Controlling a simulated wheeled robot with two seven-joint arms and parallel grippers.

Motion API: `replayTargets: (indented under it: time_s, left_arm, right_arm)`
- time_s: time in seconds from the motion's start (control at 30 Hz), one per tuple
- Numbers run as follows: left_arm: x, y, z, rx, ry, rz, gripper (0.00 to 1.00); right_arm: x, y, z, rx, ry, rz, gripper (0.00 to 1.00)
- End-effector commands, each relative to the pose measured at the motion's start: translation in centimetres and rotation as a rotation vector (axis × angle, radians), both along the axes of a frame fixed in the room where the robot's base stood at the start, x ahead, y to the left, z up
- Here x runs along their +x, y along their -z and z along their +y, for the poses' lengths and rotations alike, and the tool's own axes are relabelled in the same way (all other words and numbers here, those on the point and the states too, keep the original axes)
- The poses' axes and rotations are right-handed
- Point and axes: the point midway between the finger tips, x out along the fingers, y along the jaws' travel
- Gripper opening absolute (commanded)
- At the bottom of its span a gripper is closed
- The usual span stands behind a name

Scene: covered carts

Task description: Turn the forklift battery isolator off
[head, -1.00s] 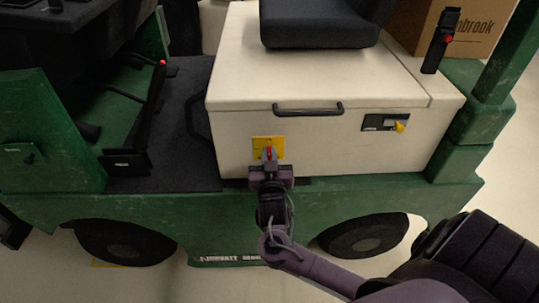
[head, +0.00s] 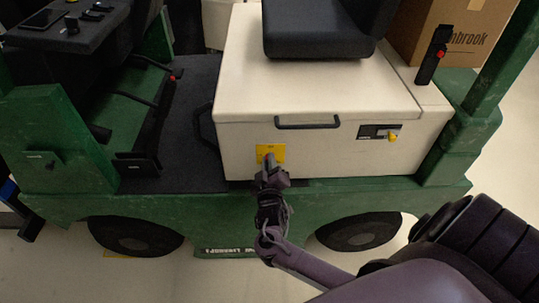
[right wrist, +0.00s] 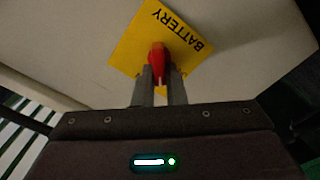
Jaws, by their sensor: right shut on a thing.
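The battery isolator is a red handle (right wrist: 157,58) on a yellow plate (right wrist: 185,35) marked BATTERY. In the head view the yellow plate (head: 277,150) sits low on the forklift's cream side panel, below a black grab handle. My right gripper (head: 269,163) is at the plate and hides most of the red handle there. In the right wrist view my right gripper (right wrist: 160,82) is shut on the red handle, one finger on each side. The plate and its lettering look tilted relative to the gripper. My left gripper is not in view.
The black grab handle (head: 308,122) is above the plate. A yellow key-like knob (head: 393,138) is on a dark plate to the right. The seat (head: 325,35) and a cardboard box (head: 440,35) are above. The green chassis (head: 345,194) runs below.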

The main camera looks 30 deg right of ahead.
Motion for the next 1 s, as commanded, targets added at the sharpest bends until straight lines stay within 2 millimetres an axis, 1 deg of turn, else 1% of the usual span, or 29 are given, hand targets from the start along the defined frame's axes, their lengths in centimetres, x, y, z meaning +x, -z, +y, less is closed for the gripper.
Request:
replayTargets:
  time_s: [0.03,0.4,0.7,1.0]
  left_arm:
    - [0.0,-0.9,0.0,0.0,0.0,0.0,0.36]
    - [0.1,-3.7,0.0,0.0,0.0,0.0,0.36]
    - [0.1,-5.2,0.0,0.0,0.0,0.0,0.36]
    - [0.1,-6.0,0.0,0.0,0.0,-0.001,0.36]
  right_arm:
    - [0.0,-0.4,0.1,-0.038,0.0,0.025,0.0]
    - [0.2,0.1,0.3,-0.337,-0.002,0.208,0.0]
    - [0.2,0.5,0.4,-0.549,-0.002,0.337,0.0]
    - [0.2,0.8,0.4,-0.681,-0.002,0.418,0.0]
